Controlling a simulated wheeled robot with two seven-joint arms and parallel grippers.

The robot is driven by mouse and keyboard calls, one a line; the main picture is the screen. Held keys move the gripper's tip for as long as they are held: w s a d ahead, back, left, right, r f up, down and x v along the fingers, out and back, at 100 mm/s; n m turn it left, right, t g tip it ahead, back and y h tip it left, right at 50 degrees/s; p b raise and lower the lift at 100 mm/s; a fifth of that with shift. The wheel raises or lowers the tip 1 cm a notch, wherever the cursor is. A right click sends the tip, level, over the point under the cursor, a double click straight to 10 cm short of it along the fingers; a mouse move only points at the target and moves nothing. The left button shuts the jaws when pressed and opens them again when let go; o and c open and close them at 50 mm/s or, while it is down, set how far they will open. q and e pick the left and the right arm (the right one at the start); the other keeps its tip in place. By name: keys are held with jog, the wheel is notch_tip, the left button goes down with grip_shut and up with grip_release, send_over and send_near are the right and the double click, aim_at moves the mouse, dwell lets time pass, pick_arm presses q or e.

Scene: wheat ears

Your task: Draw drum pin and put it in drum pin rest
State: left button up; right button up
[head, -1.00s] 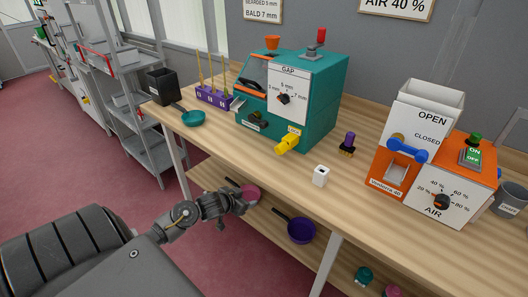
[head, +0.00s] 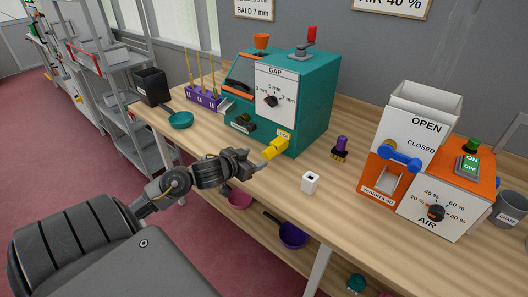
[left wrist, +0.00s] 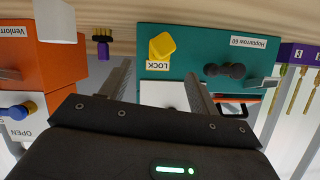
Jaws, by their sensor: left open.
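The drum pin appears to be the yellow handle (head: 275,148) on the front of the teal machine, beside a LOCK label; the left wrist view also shows this yellow handle (left wrist: 162,46). A small white block (head: 310,182) with a dark hole on top, seemingly the drum pin rest, stands on the table to the right of the pin. My left gripper (head: 250,165) is open and empty, just left of the yellow pin and apart from it. In the left wrist view the pin shows beyond and between the fingers (left wrist: 157,75). My right gripper is not in view.
The teal machine (head: 310,110) has a GAP dial. A purple-topped brush (head: 340,147) stands right of it, then an orange and white machine (head: 385,190). A teal scoop (head: 180,119) and purple rack (head: 204,97) are at left. The table front (head: 285,205) is clear.

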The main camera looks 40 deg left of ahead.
aim_at(266, 154)
pick_arm(q)
jog(key=w, duration=0.1)
jog(key=w+a+f, duration=0.1)
jog(key=shift+w+f, duration=0.15)
jog(key=shift+w, duration=0.15)
jog(key=x, duration=0.5)
jog(key=shift+w+d, duration=0.25)
jog(key=shift+w, duration=0.15)
jog(key=shift+w+a+f, duration=0.1)
jog(key=shift+w+f, duration=0.2)
jog(key=shift+w, duration=0.15)
jog(key=shift+w+f, duration=0.1)
jog(key=shift+c, duration=0.2)
jog(key=c, duration=0.9)
jog(key=shift+o, duration=1.4)
grip_shut()
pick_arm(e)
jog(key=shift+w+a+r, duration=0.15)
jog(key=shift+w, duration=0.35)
